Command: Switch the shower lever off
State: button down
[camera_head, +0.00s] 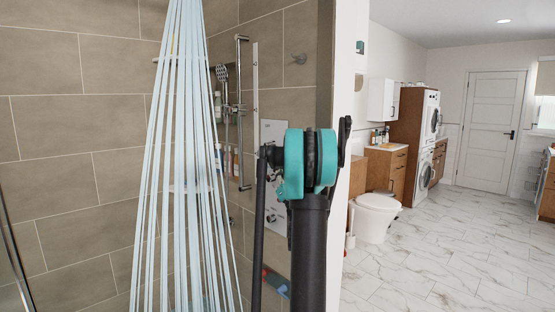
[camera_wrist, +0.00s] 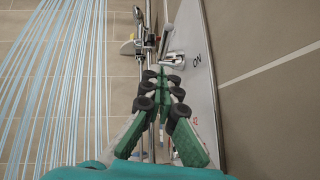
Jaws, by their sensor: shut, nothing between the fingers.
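The shower lever (camera_wrist: 167,40) is a chrome handle on a round chrome base, mounted on a pale wall plate (camera_wrist: 200,85) marked "ON" in the wrist view. My gripper (camera_wrist: 161,74) has green fingers with dark joints. It is shut and empty, with its tips just beside the lever's base. I cannot tell whether they touch it. In the head view the plate (camera_head: 273,134) is partly hidden behind my arm, and my fingers cannot be made out. Water (camera_head: 185,160) is streaming from above in pale blue lines.
A chrome shower rail (camera_head: 240,110) with a hand shower (camera_head: 222,75) stands along the tiled wall, with bottles (camera_head: 227,160) behind it. A white wall edge (camera_head: 348,100) is right of my arm. A toilet (camera_head: 375,215) and open marble floor (camera_head: 430,255) lie beyond.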

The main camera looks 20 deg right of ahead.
jog(key=shift+d+r, duration=0.15)
jog(key=shift+r, duration=0.6)
jog(key=shift+d+r, duration=0.1)
jog(key=shift+r, duration=0.6)
jog(key=shift+s+d+r+g, duration=0.1)
jog(key=shift+r+g, duration=0.15)
jog(key=shift+g, duration=0.05)
